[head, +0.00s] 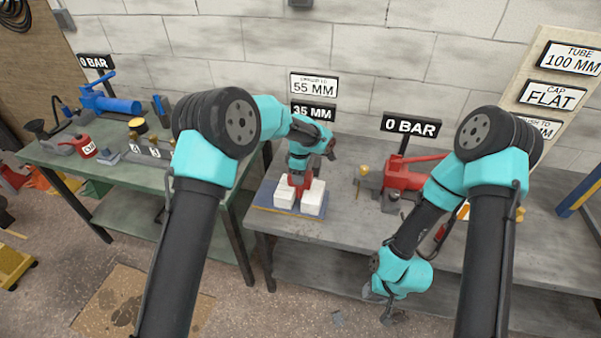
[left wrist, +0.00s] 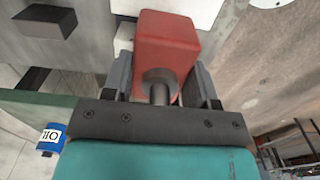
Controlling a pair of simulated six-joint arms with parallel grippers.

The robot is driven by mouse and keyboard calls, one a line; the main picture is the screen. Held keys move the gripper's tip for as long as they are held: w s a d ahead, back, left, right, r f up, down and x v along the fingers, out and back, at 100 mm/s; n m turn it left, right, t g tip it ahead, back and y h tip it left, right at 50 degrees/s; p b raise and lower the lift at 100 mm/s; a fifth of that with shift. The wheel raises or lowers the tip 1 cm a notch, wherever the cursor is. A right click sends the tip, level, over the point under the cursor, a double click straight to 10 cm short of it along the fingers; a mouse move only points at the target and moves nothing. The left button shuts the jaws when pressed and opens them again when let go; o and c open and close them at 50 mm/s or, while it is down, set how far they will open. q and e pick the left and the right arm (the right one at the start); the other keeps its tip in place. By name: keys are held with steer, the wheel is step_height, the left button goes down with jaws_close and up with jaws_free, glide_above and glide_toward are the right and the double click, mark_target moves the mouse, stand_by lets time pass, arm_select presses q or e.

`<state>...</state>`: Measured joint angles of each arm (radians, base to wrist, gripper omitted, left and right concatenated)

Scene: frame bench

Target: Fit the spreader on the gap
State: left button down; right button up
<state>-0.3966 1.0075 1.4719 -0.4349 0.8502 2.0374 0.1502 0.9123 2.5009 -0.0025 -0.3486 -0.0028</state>
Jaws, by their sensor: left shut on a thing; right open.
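The red spreader (head: 298,186) is in the jaws of my left gripper (head: 299,171), at the gap between two white blocks. One white block (head: 283,197) is to its left and the other (head: 314,200) to its right. Both stand on a blue-edged plate (head: 288,209) on the grey bench. In the left wrist view the red spreader (left wrist: 167,42) fills the space between the fingers, with its round metal rod towards the gripper. How deep it sits in the gap is hidden. My right gripper (head: 384,309) is open, low in front of the bench edge, and empty.
A red pump (head: 408,173) with a 0 BAR sign (head: 411,127) stands right of the plate. Signs reading 55 MM (head: 314,86) and 35 MM (head: 314,112) are behind the blocks. A green bench (head: 130,180) at left carries a blue pump (head: 110,104) and a red oil can (head: 82,146).

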arm_select(q)
steer(key=shift+f, duration=1.2)
stand_by(0.3)
steer(key=c, duration=0.8)
jaws_free()
steer(key=o, duration=0.5)
steer(key=shift+f, duration=0.1)
step_height(320, 180, up, 18)
steer(key=shift+f, duration=0.2)
steer(key=shift+f, duration=0.15)
